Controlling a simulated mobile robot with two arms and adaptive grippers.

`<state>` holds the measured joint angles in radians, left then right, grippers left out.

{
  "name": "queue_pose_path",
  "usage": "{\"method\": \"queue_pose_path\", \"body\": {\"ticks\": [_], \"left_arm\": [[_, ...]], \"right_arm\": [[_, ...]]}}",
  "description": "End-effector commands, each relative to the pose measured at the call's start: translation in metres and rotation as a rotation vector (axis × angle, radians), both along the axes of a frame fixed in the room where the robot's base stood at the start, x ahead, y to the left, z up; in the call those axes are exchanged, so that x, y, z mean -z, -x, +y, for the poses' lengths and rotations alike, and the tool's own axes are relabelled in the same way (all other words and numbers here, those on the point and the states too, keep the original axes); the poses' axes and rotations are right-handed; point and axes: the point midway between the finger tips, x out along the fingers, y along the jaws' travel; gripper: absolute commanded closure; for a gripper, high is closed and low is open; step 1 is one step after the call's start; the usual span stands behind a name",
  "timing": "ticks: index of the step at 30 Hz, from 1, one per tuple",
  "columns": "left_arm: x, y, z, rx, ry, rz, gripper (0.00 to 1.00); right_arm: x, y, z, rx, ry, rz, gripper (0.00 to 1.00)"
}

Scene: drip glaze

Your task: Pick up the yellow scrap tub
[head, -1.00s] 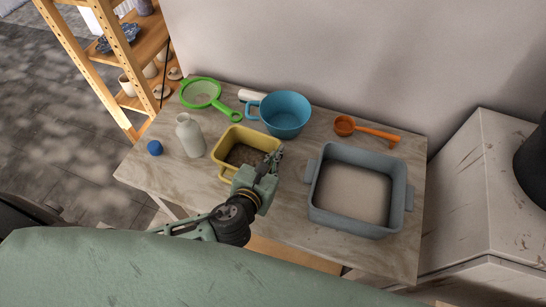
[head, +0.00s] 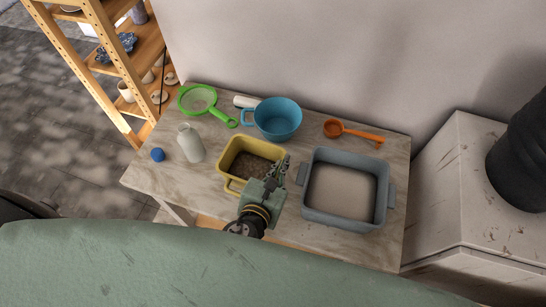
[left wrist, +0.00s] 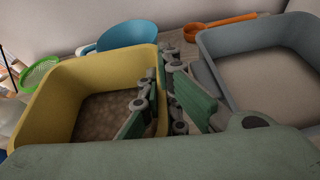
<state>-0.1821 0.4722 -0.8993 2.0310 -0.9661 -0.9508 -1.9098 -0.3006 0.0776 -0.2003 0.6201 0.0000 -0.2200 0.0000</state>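The yellow scrap tub (head: 226,157) is at the middle of the table in the head view, with brown crumbly scraps in it. It fills the left of the left wrist view (left wrist: 60,80). My left gripper (head: 281,166) is at the tub's right wall, next to the grey bin. In the left wrist view the gripper (left wrist: 163,78) straddles this wall, one finger inside the tub and one outside. The fingers look closed on the wall. The tub's underside is hidden, so I cannot tell its clearance from the table. My right gripper is not in view.
A grey bin (head: 310,207) stands close on the tub's right. Behind are a blue pot (head: 277,118), a green sieve (head: 198,99) and an orange ladle (head: 352,132). A pale bottle (head: 191,144) and blue ball (head: 157,155) stand left.

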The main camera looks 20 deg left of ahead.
Motion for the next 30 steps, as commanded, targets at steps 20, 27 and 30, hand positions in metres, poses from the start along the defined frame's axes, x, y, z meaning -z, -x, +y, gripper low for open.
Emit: {"method": "queue_pose_path", "body": {"ticks": [20, 27, 30], "left_arm": [[-0.035, 0.037, -0.04, 0.0, -0.001, -0.001, 1.0], [-0.037, 0.041, -0.044, 0.0, -0.001, -0.002, 1.0], [-0.037, 0.041, -0.044, -0.002, -0.001, -0.002, 1.0]], "right_arm": [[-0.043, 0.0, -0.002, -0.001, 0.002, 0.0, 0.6], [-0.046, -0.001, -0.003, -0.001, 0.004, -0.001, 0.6], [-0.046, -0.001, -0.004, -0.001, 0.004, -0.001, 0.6]]}}
